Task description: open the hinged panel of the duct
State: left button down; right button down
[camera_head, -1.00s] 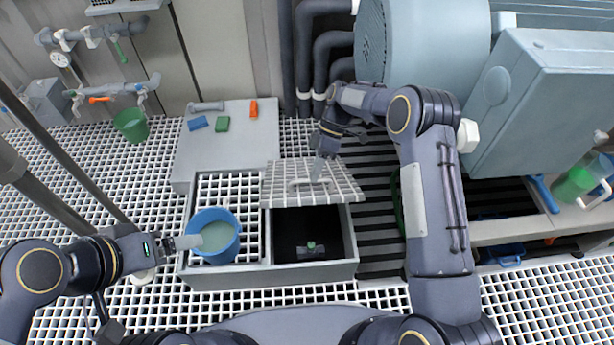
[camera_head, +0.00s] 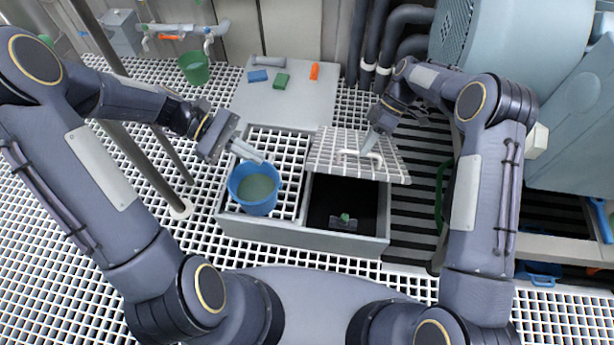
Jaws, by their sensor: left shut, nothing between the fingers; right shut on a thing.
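The duct (camera_head: 300,236) is a grey box set in the white grating floor, with a flat grey cover at its far end. Its hinged panel (camera_head: 330,151) is a white grid, tilted up over the dark opening (camera_head: 342,203). My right gripper (camera_head: 371,146) is shut on the panel's white handle (camera_head: 362,155). A small green-topped part (camera_head: 344,217) sits inside the opening. My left gripper (camera_head: 258,158) is shut and empty, just above the far rim of a blue bucket (camera_head: 254,192). The bucket holds greyish liquid and stands on the grid left of the opening.
Blue, green and orange blocks and a grey cylinder lie on the grey cover (camera_head: 284,98). A large blue-grey machine (camera_head: 520,40) is at the right. Dark pipes (camera_head: 385,45) rise behind.

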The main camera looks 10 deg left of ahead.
pick_arm(q)
jog(key=w+f+n+h, duration=0.3)
jog(key=f+n+h, duration=0.15)
jog(key=f, duration=0.35)
pick_arm(e)
jog(key=shift+w+f, duration=0.25)
jog(key=shift+w, duration=0.1)
pick_arm(q)
jog(key=n+t+h, duration=0.3)
jog(key=n+t, duration=0.2)
jog(key=n, duration=0.3)
send_near(308, 167)
notch_tip(308, 167, down, 3)
jog(key=s, duration=0.2)
jog(key=x, duration=1)
jog(key=shift+w+r, duration=0.15)
jog(key=shift+w+r, duration=0.6)
jog(key=shift+r, duration=0.25)
jog(key=shift+w+r, duration=0.2)
jog(key=shift+r, duration=0.05)
pick_arm(e)
jog(key=shift+s+f, duration=0.1)
jog(key=shift+f, duration=0.05)
pick_arm(q)
jog(key=shift+f, duration=0.1)
pick_arm(e)
jog(key=c, duration=1.5)
grip_release()
jog(key=shift+o, duration=0.2)
